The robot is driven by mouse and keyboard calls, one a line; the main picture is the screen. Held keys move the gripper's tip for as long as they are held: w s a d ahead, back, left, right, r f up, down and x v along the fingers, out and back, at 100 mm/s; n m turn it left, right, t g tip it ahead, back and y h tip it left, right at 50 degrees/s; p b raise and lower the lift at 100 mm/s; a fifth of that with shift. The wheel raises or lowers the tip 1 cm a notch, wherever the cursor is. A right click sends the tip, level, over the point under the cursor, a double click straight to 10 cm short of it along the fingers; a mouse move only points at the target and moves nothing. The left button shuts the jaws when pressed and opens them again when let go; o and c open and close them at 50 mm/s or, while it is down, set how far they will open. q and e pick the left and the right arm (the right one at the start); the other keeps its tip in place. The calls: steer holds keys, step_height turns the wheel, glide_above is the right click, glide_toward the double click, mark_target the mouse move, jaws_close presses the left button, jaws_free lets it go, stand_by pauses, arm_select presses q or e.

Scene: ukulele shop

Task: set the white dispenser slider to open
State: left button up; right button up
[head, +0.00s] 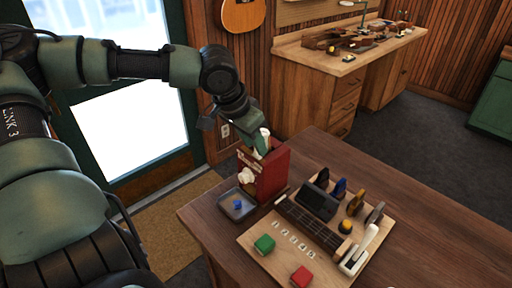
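A red dispenser (270,172) stands upright at the left part of the wooden table. A white knob-like part (246,177) sticks out of its left-hand face; I cannot tell for certain whether this is the slider, or its setting. My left gripper (262,146) points down at the dispenser's top, very close to it or touching. A small white and green shape shows there, and whether the fingers are open or shut is unclear. My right gripper is out of view.
A dark tray (251,213) with a blue piece (238,204) sits before the dispenser. A wooden board (252,241) right of it holds a fretboard, green block (264,244), red block (301,276), several picks and a white lever (367,240). The table's right side is clear.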

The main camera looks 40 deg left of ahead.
arm_select(q)
steer(key=shift+v, duration=2.65)
steer(key=shift+d, duration=0.15)
